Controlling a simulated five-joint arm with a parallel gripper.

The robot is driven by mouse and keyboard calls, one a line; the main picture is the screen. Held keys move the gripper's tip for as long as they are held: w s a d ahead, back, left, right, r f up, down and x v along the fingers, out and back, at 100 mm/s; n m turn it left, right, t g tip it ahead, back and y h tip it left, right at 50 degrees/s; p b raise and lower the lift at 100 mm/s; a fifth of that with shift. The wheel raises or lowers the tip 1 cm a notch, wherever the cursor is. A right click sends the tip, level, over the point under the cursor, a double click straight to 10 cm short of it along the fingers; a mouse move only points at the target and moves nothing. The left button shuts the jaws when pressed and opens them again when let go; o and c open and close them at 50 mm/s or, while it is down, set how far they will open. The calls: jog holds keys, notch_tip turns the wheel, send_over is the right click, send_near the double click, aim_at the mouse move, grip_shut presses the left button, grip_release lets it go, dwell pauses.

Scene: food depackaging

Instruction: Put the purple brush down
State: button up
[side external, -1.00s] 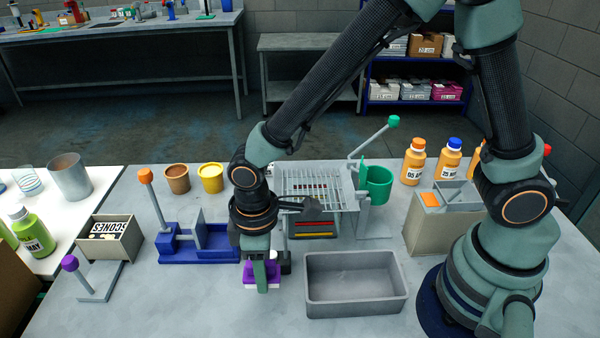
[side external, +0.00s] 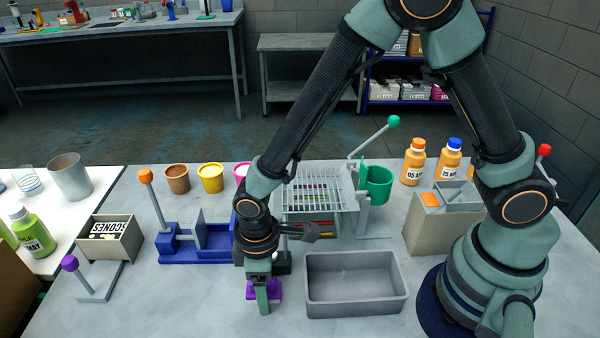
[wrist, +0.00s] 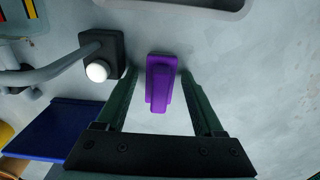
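The purple brush (wrist: 160,84) stands on the grey table top between the two fingers of my gripper (wrist: 158,74) in the wrist view. A gap shows on each side of it, so my gripper is open around it and not holding it. In the side external view my gripper (side external: 263,307) points down at the table, left of the grey bin. One finger covers the middle of the purple brush (side external: 275,290) there, and its underside is hidden.
A grey bin (side external: 355,310) stands close to the right. A black block with a white knob (wrist: 96,70) is just beside the left finger. A blue fixture (side external: 190,257) is to the left. The table front is mostly clear.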

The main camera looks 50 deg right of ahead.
jog(key=shift+r, duration=0.1)
notch_tip(320, 180, up, 12)
jog(key=d+r+m+t, duration=0.2)
jog(key=d+r+m, duration=0.2)
jog(key=d, duration=0.6)
jog(key=s+d+r+m+t, duration=0.1)
jog(key=d+r+m+t, duration=0.2)
jog(key=d+r+m, duration=0.2)
jog(key=d+r, duration=0.3)
jog(key=d, duration=0.3)
jog(key=shift+r+t, duration=0.3)
jog(key=shift+o, duration=0.5)
